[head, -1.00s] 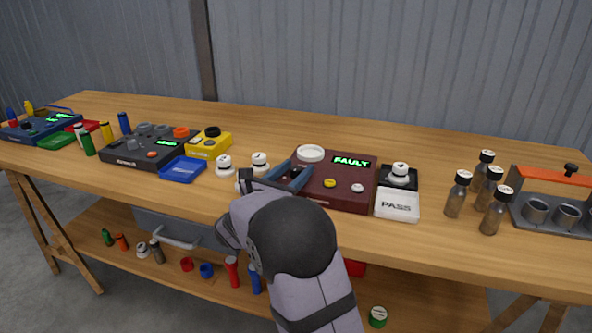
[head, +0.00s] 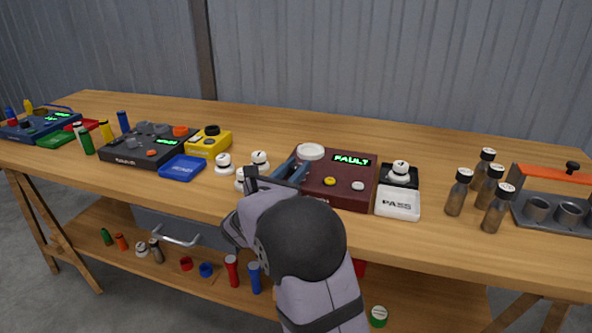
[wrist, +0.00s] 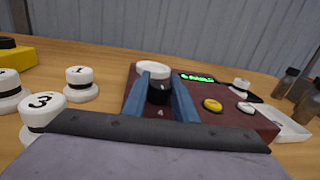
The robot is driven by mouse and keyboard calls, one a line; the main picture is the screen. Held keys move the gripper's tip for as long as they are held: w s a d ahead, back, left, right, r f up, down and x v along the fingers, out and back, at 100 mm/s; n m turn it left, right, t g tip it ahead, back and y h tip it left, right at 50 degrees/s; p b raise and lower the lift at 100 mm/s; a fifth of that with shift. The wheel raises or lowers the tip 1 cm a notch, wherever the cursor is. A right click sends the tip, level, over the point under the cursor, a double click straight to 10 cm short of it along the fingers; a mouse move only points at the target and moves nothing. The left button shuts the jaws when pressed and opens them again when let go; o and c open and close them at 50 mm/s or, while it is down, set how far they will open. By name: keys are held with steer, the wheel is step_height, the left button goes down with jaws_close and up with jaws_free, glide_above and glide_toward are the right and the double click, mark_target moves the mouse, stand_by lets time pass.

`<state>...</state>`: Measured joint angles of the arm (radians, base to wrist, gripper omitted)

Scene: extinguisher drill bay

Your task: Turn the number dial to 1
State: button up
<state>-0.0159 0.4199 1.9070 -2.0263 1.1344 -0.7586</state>
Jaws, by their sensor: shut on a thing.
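My gripper (wrist: 163,88) has its two blue fingers shut on a black knob (wrist: 159,94) at the left part of the dark red box. A "4" shows on the box face just below the knob. A white round cap (wrist: 154,69) is behind the knob. In the head view, my gripper (head: 291,169) reaches the left side of the dark red box (head: 347,190), and my fingers and wrist hide the knob. The box's green display (head: 352,160) reads "FAULT". The knob's pointer direction cannot be told.
White numbered pieces (wrist: 82,80) stand close on the left. The box has a yellow button (head: 329,181) and a white button (head: 358,185). At its right are a white "PASS" pad (head: 398,207) and several dark bottles (head: 460,193). The table behind is clear.

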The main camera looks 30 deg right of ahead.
steer(key=shift+s+f+t+y+b, duration=0.1)
steer(key=shift+f+t+y+b, duration=0.05)
steer(key=shift+t+y+b, duration=0.2)
steer(key=n+t+y+b, duration=0.2)
steer(key=b, duration=0.2)
steer(key=shift+f+n+t+b, duration=0.15)
steer(key=shift+n+t+b, duration=0.1)
steer(key=shift+n+b, duration=0.15)
steer(key=n+t+y+b, duration=0.1)
steer(key=y+b, duration=0.1)
steer(key=b, duration=0.4)
steer(key=shift+f+n+t+y, duration=0.1)
steer(key=shift+n+t+y, duration=0.2)
steer(key=shift+n+y, duration=0.1)
steer(key=b, duration=0.2)
steer(key=n+t+y+b, duration=0.1)
steer(key=b, duration=0.1)
steer(key=shift+r+y, duration=0.25)
steer(key=shift+r, duration=0.05)
steer(key=o, duration=1)
steer(key=shift+r, duration=0.1)
steer(key=shift+o, duration=0.2)
steer(key=shift+a, duration=0.1)
steer(key=shift+v, duration=3.6)
